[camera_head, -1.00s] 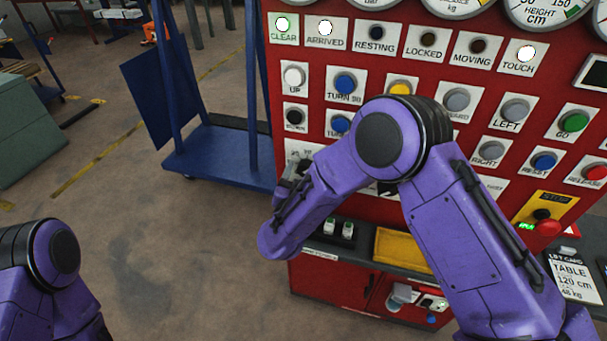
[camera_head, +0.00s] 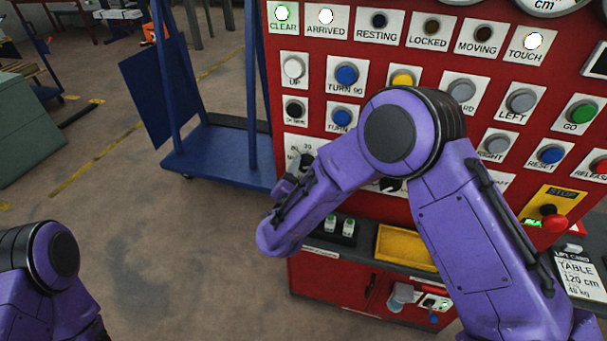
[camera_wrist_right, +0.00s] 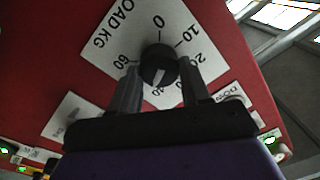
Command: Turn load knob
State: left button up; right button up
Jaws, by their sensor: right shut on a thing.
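The load knob (camera_wrist_right: 158,64) is black and round with a white pointer line, on a white dial plate (camera_wrist_right: 122,38) marked LOAD KG. In the right wrist view its pointer is directed down, roughly toward the 40 mark. My right gripper (camera_wrist_right: 161,76) has one finger on each side of the knob and is shut on it. In the head view my right gripper (camera_head: 290,182) is at the lower left of the red panel (camera_head: 380,141), mostly hidden by my arm, and the knob cannot be made out. My left gripper is out of view.
Several push buttons, such as the blue TURN 90 button (camera_head: 346,75), and lamps fill the panel around my right arm. A red stop button (camera_head: 555,223) is at right. A yellow tray (camera_head: 405,248) sits on the ledge below. A blue cart (camera_head: 215,158) stands left of the panel.

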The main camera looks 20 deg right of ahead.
jog(key=shift+m+b, duration=0.4)
jog(key=shift+m, duration=0.4)
jog(key=o, duration=1.1)
jog(key=shift+c, duration=0.2)
jog(key=b+v, duration=0.2)
jog(key=v, duration=0.8)
jog(key=shift+s+b, duration=0.25)
jog(key=shift+b, duration=0.1)
jog(key=shift+a+f, duration=0.1)
